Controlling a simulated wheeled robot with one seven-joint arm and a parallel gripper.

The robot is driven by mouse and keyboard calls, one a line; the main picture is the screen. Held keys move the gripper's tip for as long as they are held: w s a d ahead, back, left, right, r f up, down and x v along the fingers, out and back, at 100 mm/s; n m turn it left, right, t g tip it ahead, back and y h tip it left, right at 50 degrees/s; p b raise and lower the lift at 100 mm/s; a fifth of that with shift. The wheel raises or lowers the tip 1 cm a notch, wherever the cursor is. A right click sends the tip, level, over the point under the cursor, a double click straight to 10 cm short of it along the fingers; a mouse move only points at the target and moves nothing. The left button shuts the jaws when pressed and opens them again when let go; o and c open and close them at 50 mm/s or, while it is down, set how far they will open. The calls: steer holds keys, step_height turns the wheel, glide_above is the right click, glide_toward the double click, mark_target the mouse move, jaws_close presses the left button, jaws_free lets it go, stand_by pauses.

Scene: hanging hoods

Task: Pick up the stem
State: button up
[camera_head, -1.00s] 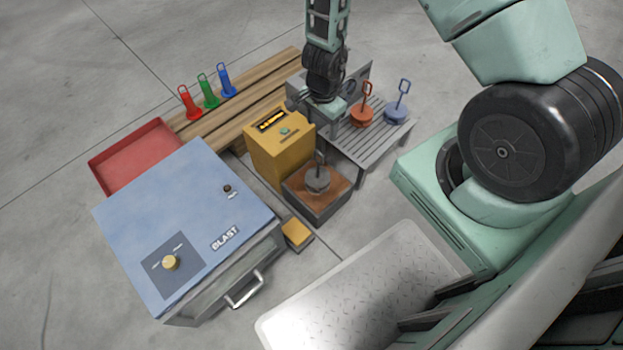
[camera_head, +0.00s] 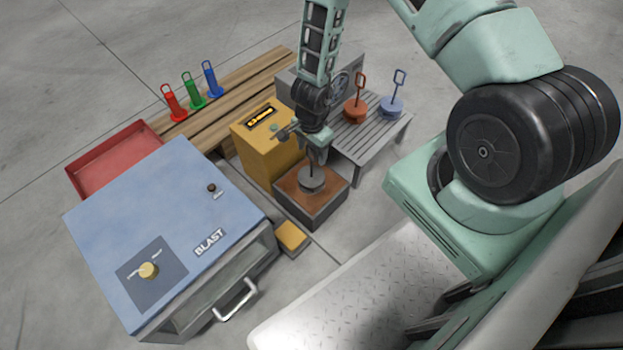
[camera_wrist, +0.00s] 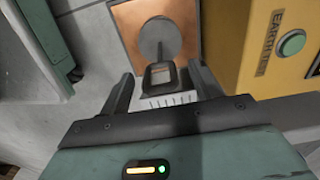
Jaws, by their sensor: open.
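A grey round disc (camera_head: 311,181) with an upright stem stands on a copper-topped block (camera_head: 330,203). In the wrist view the disc (camera_wrist: 153,36) lies on the copper plate (camera_wrist: 126,20), and the stem's square loop top (camera_wrist: 161,76) rises toward the camera. My gripper (camera_head: 318,152) is right above the disc, pointing down. In the wrist view my gripper (camera_wrist: 160,72) is open, with one finger on each side of the loop top. I see no contact between fingers and loop. In the head view my gripper partly hides the stem.
A yellow box (camera_head: 263,150) stands just left of the block. A grey slatted rack (camera_head: 372,145) behind holds a red (camera_head: 355,109) and a blue (camera_head: 392,107) loop-handled piece. A blue BLAST cabinet (camera_head: 170,225) and red tray (camera_head: 115,160) stand left.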

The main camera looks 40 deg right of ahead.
mark_target(311, 167)
step_height(311, 167, down, 3)
steer(key=shift+r+b, duration=0.1)
steer(key=shift+b, duration=0.35)
jaws_close()
steer(key=shift+r, duration=0.1)
